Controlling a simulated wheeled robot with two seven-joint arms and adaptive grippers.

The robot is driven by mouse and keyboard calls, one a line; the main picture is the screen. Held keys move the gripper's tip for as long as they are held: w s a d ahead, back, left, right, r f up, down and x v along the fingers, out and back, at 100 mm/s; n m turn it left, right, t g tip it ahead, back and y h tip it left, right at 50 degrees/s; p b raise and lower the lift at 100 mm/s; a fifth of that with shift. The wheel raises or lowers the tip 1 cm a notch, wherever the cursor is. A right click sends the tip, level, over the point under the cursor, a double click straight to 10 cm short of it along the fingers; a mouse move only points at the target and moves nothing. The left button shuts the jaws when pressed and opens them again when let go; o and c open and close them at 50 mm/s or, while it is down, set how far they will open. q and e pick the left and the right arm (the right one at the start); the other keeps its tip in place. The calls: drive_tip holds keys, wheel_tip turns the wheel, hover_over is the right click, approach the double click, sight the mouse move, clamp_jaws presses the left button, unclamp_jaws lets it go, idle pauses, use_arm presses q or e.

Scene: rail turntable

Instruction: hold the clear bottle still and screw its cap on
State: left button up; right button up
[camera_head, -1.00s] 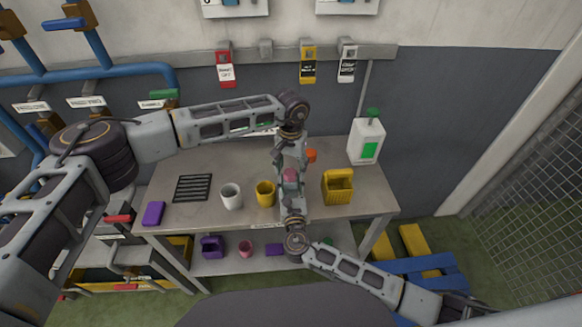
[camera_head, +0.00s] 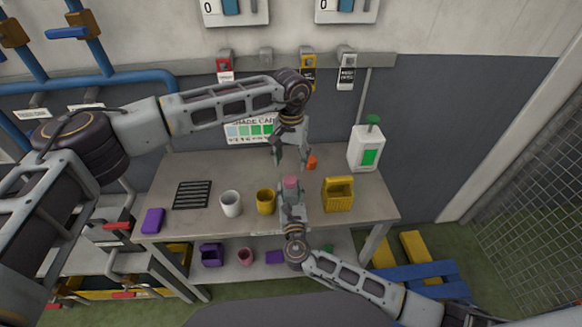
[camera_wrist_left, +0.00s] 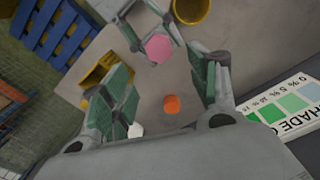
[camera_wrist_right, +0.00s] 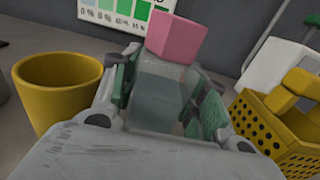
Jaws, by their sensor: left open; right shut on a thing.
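The clear bottle (camera_wrist_right: 160,95) stands upright between the fingers of my right gripper (camera_wrist_right: 165,110), which is shut on it. In the head view my right gripper (camera_head: 291,200) comes up from the front of the table. A pink cap (camera_wrist_right: 176,38) sits on top of the bottle; it shows in the head view (camera_head: 290,183) and the left wrist view (camera_wrist_left: 158,47). I cannot tell how tightly it sits. My left gripper (camera_head: 290,155) is open and empty, above and behind the cap, apart from it. Its spread fingers show in the left wrist view (camera_wrist_left: 165,90).
On the table (camera_head: 185,165) are a white cup (camera_head: 231,203), yellow cup (camera_head: 265,201), yellow basket (camera_head: 338,195), orange piece (camera_head: 311,162), black rack (camera_head: 192,194) and purple block (camera_head: 153,220). A white jug (camera_head: 366,148) stands back right. A shade card (camera_head: 250,128) is behind.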

use_arm(q)
drive_tip(key=shift+r, duration=2.45)
use_arm(e)
drive_tip(key=o, duration=1.5)
drive_tip(key=shift+s, duration=6)
